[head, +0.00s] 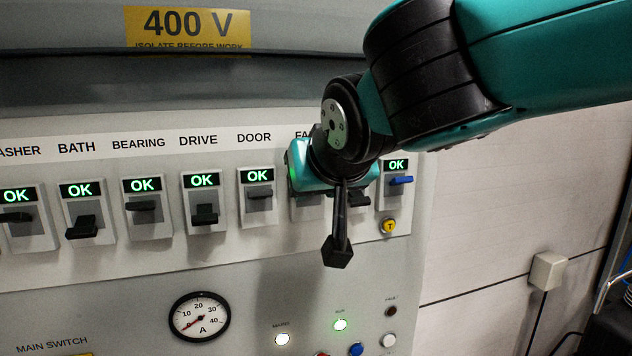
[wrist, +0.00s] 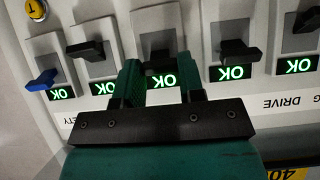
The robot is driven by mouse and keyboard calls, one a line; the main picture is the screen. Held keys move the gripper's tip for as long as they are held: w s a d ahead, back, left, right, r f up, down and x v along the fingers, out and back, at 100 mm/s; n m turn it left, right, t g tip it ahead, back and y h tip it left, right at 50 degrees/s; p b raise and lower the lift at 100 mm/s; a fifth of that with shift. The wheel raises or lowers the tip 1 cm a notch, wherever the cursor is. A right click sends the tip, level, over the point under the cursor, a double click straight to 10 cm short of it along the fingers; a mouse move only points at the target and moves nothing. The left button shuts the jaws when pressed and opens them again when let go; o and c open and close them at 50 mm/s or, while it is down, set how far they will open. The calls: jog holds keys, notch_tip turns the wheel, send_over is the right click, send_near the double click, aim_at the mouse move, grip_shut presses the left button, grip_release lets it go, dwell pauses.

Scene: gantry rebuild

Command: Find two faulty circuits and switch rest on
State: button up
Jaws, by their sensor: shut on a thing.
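A grey panel (head: 120,262) carries a row of breakers with black levers, all visible displays reading a green OK. The levers under BATH (head: 82,228) and DRIVE (head: 205,215) sit lower, and those under BEARING (head: 142,205) and DOOR (head: 260,193) sit higher. A blue lever (head: 402,181) is at the right end; it also shows in the wrist view (wrist: 42,80). My gripper (wrist: 158,72) is shut on the black lever (wrist: 158,56) of the breaker right of DOOR, whose label starts with FA. In the head view my gripper hides most of that breaker and its right neighbour.
A yellow 400 V sign (head: 187,27) is above. A pale wall (head: 510,210) lies to the right.

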jog(key=o, duration=0.9)
jog(key=shift+o, duration=0.2)
jog(key=b+v, duration=0.5)
jog(key=v, duration=1.2)
jog(key=shift+r, duration=0.2)
jog(key=shift+d+f, duration=0.1)
